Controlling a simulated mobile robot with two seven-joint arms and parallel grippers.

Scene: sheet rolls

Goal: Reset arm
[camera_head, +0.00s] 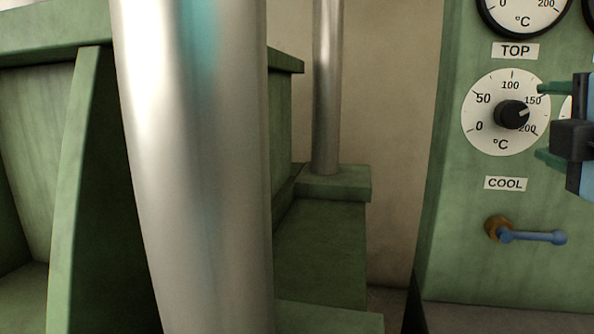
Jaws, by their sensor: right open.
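My right gripper (541,121) comes in from the right edge, with a blue and black body and two green fingers. Its fingers are apart, one above the other, and nothing is seen between them. The fingertips overlap the right side of the white TOP temperature dial (490,135) in the picture. The dial's black knob (511,114) is just left of the fingertips, its pointer near 150. I cannot tell how far the fingers are from the panel. My left gripper is not in view.
The green control panel (460,240) also holds a COOL label (505,184) and a blue-handled valve (532,237) below the gripper. A large shiny metal cylinder (200,180) blocks the left centre. A thinner metal post (327,90) stands behind, on a green frame (325,250).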

